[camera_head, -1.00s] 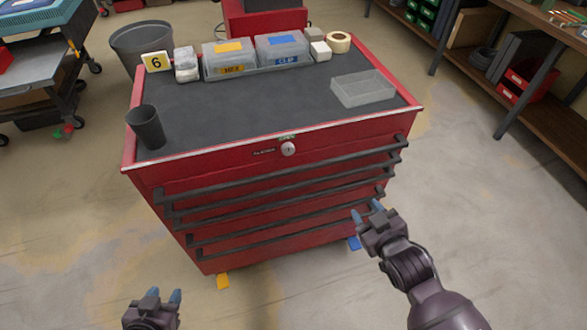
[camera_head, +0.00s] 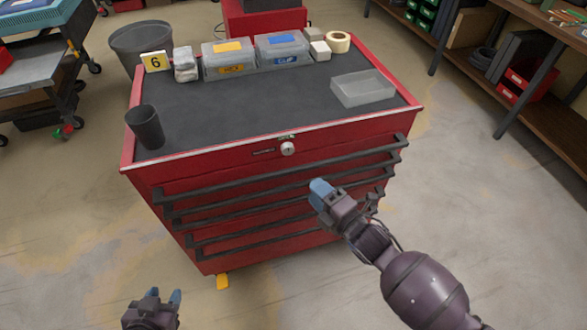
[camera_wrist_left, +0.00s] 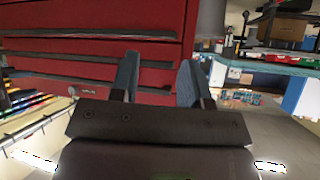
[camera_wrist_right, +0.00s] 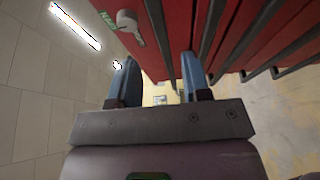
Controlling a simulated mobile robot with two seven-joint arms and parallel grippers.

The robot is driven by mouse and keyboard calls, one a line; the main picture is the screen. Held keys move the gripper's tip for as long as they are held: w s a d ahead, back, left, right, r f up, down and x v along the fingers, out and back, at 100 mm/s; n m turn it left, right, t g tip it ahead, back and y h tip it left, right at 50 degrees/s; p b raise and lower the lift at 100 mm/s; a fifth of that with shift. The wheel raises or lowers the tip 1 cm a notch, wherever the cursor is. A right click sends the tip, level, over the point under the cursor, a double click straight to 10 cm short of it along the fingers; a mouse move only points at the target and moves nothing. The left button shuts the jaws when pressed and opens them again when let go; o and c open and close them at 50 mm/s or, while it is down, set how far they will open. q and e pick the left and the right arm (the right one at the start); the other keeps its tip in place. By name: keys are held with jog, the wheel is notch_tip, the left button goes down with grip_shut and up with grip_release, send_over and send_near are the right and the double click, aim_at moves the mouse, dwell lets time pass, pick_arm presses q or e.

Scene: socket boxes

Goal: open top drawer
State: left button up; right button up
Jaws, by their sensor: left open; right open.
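The red tool cabinet (camera_head: 285,133) stands ahead with its drawers closed. The top drawer's long dark handle (camera_head: 250,178) runs across its front, below the round silver lock (camera_head: 288,148). My right gripper (camera_head: 320,188) is in front of the upper handles, right of centre. In the right wrist view its fingers (camera_wrist_right: 162,80) are open and empty, pointing along the red front; dark handle bars (camera_wrist_right: 212,40) lie just right of them. Contact cannot be told. My left gripper (camera_head: 165,295) is open and empty, low at the left, away from the cabinet.
Shelving (camera_head: 545,110) stands at right. The floor in front is clear.

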aim_at(296, 172)
jog(key=b+x, duration=0.1)
jog(key=x, duration=0.8)
jog(key=shift+w+a, duration=0.1)
jog(key=shift+w, duration=0.05)
grip_shut()
